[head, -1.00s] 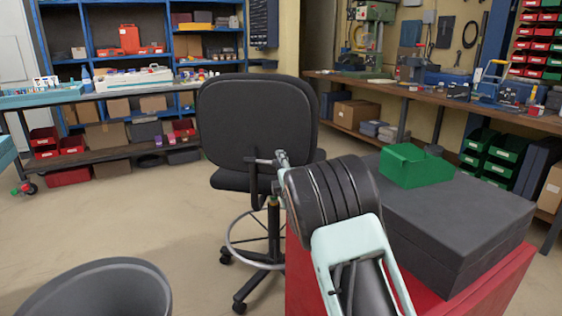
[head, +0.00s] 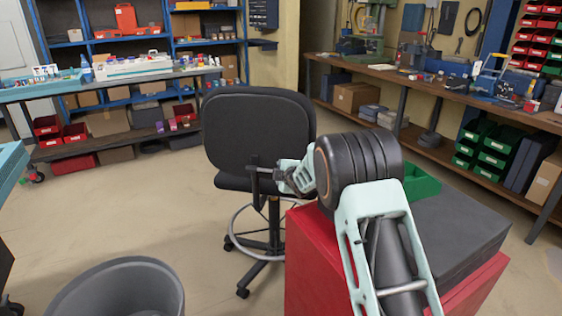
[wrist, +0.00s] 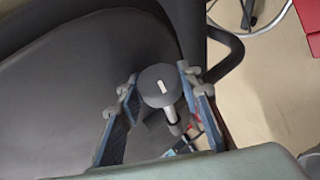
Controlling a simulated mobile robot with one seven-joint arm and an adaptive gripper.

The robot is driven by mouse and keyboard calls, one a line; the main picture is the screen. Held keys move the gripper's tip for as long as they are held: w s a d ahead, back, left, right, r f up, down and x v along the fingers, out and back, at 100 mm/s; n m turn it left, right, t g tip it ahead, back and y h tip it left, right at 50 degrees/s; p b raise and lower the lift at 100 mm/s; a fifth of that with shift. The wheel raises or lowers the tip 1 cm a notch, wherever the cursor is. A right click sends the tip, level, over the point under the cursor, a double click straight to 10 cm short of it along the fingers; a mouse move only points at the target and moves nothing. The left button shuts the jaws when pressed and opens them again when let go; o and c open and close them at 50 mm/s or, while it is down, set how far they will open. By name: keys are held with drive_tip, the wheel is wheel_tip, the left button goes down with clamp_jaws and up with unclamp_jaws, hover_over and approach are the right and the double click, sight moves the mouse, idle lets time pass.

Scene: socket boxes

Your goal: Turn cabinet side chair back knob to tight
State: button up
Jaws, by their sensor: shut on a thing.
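The black side chair (head: 258,130) stands beside a red cabinet (head: 305,250), its backrest facing me. Its back knob (wrist: 158,86) is a dark round head with a white mark, on a light metal stem, near the backrest's lower part. My gripper (wrist: 158,80) is shut on the knob, with one blue-grey finger on either side of it. In the head view my gripper (head: 287,178) is at the chair's back bracket, and it hides most of the knob. The white mark points roughly up in the wrist view.
A dark box (head: 455,235) and a green bin (head: 421,183) sit on the red cabinet, close to my arm. A grey waste bin (head: 125,295) stands at front left. Workbenches line the back left and right. The floor left of the chair is clear.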

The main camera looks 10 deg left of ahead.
drive_tip(key=shift+d+r+m+g+p, duration=0.2)
drive_tip(key=shift+g+p, duration=0.35)
drive_tip(key=shift+p, duration=1.4)
drive_tip(key=shift+a+r+m+g+p, duration=0.1)
drive_tip(key=shift+r+g+p, duration=0.3)
drive_tip(key=shift+p, duration=1.5)
drive_tip(key=g+p, duration=0.1)
drive_tip(key=p, duration=0.1)
drive_tip(key=g+p, duration=0.1)
drive_tip(key=p, duration=0.2)
drive_tip(key=shift+w+f+m+g, duration=0.1)
drive_tip(key=shift+f+m+g, duration=0.15)
drive_tip(key=shift+f+m, duration=0.1)
drive_tip(key=shift+f+g, duration=0.25)
drive_tip(key=shift+g, duration=0.45)
drive_tip(key=shift+m+g+b, duration=0.25)
drive_tip(key=shift+g+b, duration=0.3)
drive_tip(key=shift+g, duration=0.25)
drive_tip(key=o, duration=1.2)
drive_tip(key=shift+c, duration=0.2)
drive_tip(key=shift+r, duration=0.1)
